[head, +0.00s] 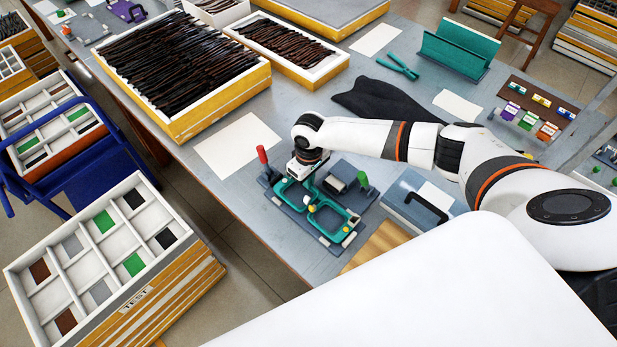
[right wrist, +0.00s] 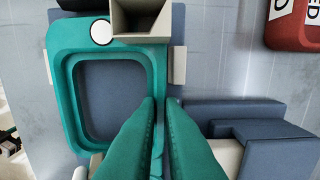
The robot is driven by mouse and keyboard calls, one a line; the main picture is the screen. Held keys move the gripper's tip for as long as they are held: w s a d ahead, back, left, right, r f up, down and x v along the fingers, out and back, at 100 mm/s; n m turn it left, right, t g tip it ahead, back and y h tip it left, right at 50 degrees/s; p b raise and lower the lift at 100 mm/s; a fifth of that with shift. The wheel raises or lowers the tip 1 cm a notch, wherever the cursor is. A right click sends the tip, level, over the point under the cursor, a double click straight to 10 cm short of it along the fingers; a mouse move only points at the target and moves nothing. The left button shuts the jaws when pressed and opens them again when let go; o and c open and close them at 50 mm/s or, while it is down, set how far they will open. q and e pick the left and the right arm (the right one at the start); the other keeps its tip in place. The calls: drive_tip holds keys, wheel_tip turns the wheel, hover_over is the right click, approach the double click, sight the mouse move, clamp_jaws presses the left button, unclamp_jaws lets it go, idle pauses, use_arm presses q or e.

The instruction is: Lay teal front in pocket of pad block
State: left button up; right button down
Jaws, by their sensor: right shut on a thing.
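The teal front (head: 352,226) lies level over the blue-grey pad block (head: 325,240), its two lens openings side by side. In the right wrist view one teal rim (right wrist: 64,85) surrounds a raised blue-grey pad (right wrist: 112,100). My right gripper (head: 308,180) points down at the middle of the front. In the right wrist view its two fingers (right wrist: 160,105) are close together, shut on the front near its bridge. The fingers hide the bridge and the other rim there. I cannot tell whether the front rests fully in the pocket. My left gripper is not in view.
A red-handled clamp (head: 263,155) and a green-handled clamp (head: 362,180) stand by the block. A blue-grey case with a black handle (head: 428,205) is at right. White sheets (head: 238,147) and trays of dark frames (head: 180,70) lie behind. A TEST crate (head: 130,303) stands at left.

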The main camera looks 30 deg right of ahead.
drive_tip(key=shift+p, duration=0.95)
idle(1.3)
drive_tip(key=shift+f, duration=0.3)
idle(0.5)
drive_tip(key=c, duration=1.5)
unclamp_jaws()
drive_tip(key=shift+r+p, duration=3.55)
drive_tip(key=shift+p, duration=0.1)
